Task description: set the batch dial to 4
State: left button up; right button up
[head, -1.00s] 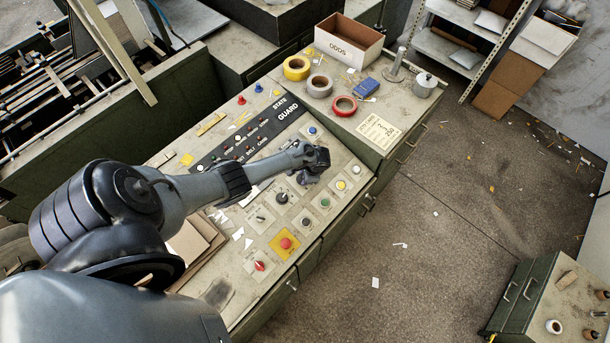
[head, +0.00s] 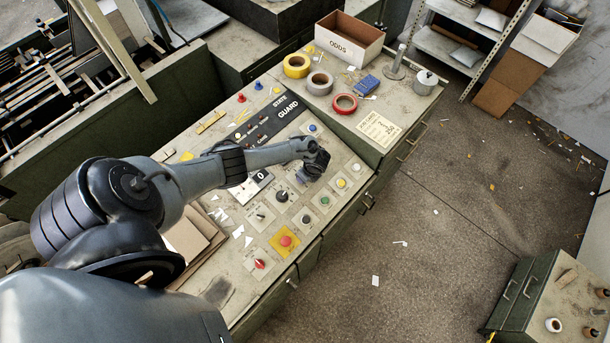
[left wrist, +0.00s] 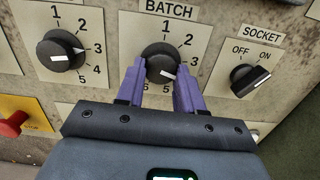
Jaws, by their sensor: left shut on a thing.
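The batch dial (left wrist: 158,58) is a round black knob under the BATCH label in the left wrist view. My left gripper (left wrist: 160,72) is shut on it, with one purple finger on each side. The dial's white pointer mark points to the lower right. In the head view my left gripper (head: 308,174) is down at the sloping panel and covers the dial. My right gripper is not in view.
A similar numbered dial (left wrist: 62,50) on the left points at 3. A SOCKET switch (left wrist: 250,76) is on the right, turned towards ON. A red button (head: 286,242) on a yellow plate sits nearer the panel's front edge. Tape rolls and a box (head: 349,40) stand behind.

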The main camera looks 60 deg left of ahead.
pick_arm(q)
jog(key=shift+m, duration=1.2)
jog(key=o, duration=1)
jog(key=shift+o, duration=0.2)
jog(key=shift+d+r, duration=0.15)
jog(key=shift+r, duration=0.35)
jog(key=p+v, duration=0.3)
jog(key=v, duration=0.6)
jog(key=shift+d+r, duration=0.2)
jog(key=shift+r, duration=0.15)
